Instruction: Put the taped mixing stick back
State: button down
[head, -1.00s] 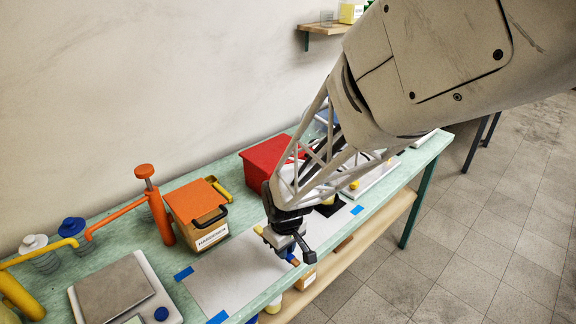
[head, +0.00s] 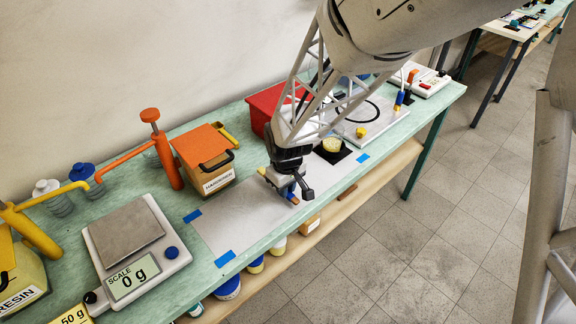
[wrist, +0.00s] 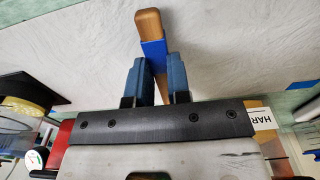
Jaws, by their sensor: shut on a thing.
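The mixing stick (wrist: 148,22) is wooden with a band of blue tape (wrist: 153,52). My gripper (wrist: 155,75) is shut on it near the tape in the wrist view, with the wooden end sticking out beyond the fingers. In the head view my gripper (head: 290,187) is low over the pale sheet (head: 228,217) on the bench, and a bit of the stick (head: 294,200) shows at the fingers. I cannot tell whether the stick touches the sheet. Much of the stick is hidden by the gripper.
A cup with yellowish content (head: 331,145) stands on a black square right of my gripper. An orange-topped hardener box (head: 203,160) stands to the left, a red bin (head: 265,107) behind. A scale (head: 135,245) reads 0 g. The sheet's left part is clear.

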jog(key=shift+f, duration=0.95)
jog(key=shift+f, duration=0.1)
jog(key=c, duration=1.1)
grip_release()
jog(key=r, duration=1.2)
jog(key=shift+s+d+r, duration=0.15)
jog(key=shift+s+d, duration=0.05)
